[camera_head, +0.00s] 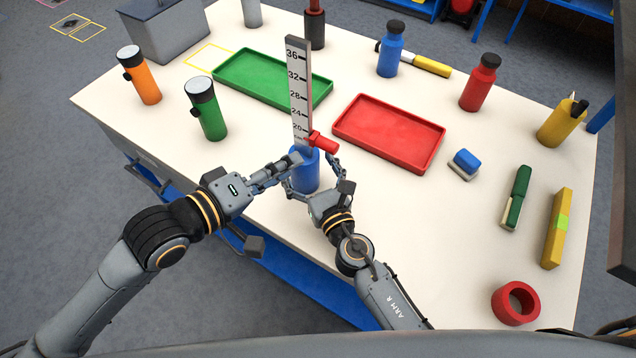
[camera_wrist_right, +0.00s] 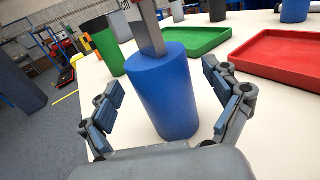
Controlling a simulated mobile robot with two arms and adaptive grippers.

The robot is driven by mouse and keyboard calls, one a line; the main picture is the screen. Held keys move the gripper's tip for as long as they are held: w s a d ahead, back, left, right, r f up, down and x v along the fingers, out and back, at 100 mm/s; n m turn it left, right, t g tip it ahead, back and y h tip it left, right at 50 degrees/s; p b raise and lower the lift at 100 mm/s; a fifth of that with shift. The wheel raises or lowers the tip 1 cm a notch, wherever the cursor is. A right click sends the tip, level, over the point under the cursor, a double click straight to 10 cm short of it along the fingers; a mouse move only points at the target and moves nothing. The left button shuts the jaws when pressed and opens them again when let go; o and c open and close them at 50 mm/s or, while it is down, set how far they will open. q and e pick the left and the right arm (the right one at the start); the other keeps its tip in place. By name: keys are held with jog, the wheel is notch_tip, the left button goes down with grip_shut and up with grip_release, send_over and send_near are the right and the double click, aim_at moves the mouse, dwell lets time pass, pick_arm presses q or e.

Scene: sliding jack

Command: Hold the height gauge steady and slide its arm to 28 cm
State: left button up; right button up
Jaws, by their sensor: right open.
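The height gauge has a blue cylinder base (camera_head: 306,174) and an upright pale scale (camera_head: 298,85) with marks up to 36. Its red sliding arm (camera_head: 322,142) sits low on the scale, just below the 20 mark, and points right. My right gripper (camera_head: 312,174) is open, with its fingers on either side of the blue base; in the right wrist view the base (camera_wrist_right: 163,95) stands between the spread fingers with gaps visible. My left gripper (camera_head: 283,170) is at the left of the gauge, near the base's top; its finger opening is unclear.
A green tray (camera_head: 240,93) lies behind the gauge and a red tray (camera_head: 388,160) to its right. A green flashlight (camera_head: 206,112) and an orange one (camera_head: 142,80) stand left. A blue-and-white block (camera_head: 463,163) and red ring (camera_head: 515,303) are right. The table's front edge is close.

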jog(key=shift+x, duration=1.25)
jog(key=c, duration=1.6)
jog(key=shift+o, duration=0.2)
